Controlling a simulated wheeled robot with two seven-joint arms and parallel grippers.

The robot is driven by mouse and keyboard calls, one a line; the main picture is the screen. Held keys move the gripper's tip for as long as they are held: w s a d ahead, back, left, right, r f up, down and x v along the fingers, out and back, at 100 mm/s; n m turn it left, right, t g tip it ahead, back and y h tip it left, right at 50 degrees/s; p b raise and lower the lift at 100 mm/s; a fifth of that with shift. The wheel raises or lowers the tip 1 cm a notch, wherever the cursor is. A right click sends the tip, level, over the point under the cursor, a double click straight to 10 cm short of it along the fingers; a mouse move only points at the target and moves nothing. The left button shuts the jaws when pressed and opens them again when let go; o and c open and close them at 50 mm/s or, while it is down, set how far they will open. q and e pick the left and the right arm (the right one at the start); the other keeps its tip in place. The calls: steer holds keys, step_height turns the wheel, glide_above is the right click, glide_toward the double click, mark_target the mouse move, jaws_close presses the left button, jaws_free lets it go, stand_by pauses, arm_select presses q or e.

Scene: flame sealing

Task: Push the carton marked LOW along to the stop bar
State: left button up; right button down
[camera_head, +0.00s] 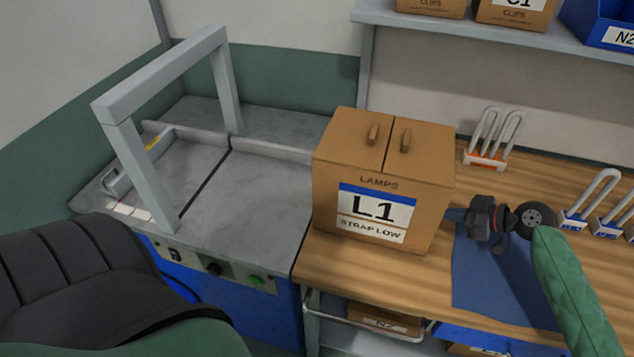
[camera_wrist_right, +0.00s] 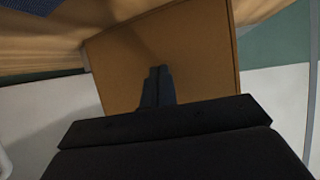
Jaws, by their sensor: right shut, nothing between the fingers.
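The brown LAMPS carton (camera_head: 382,185), labelled L1 STRAP LOW, stands upright on the wooden bench beside the grey machine table. Its side panel (camera_wrist_right: 200,45) fills the middle of the right wrist view. My right gripper (camera_head: 456,214) is at the carton's right side, fingers pointing at it. The fingers (camera_wrist_right: 158,82) are shut and empty, at or very near the cardboard; I cannot tell whether they touch. A low bar with a yellow mark (camera_head: 156,143), apparently the stop bar, stands at the table's far left, beyond the arch. My left gripper is not in view.
A grey arch (camera_head: 165,70) spans the machine table (camera_head: 250,205), whose surface is clear. A low rail (camera_head: 270,152) runs along its back. A blue mat (camera_head: 500,285) and padlock-like pieces (camera_head: 488,145) lie to the right. A shelf with boxes hangs above.

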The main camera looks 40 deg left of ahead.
steer(key=shift+s+a+b, duration=0.25)
steer(key=shift+s+a, duration=0.95)
steer(key=shift+a, duration=3.05)
steer(key=shift+s+a+b, duration=0.3)
steer(key=shift+s+a, duration=0.9)
steer(key=shift+a, duration=3)
steer(key=shift+s+a+b, duration=0.25)
steer(key=shift+s+a, duration=0.95)
steer(key=shift+a, duration=3.05)
steer(key=shift+w+d+b, duration=0.2)
steer(key=shift+w+d, duration=0.1)
steer(key=shift+d, duration=0.65)
steer(key=shift+w+d+b, duration=0.25)
steer(key=shift+w+d, duration=0.1)
steer(key=shift+d, duration=0.65)
steer(key=shift+w+d+b, duration=0.2)
steer(key=shift+w+d, duration=0.1)
steer(key=shift+d, duration=0.65)
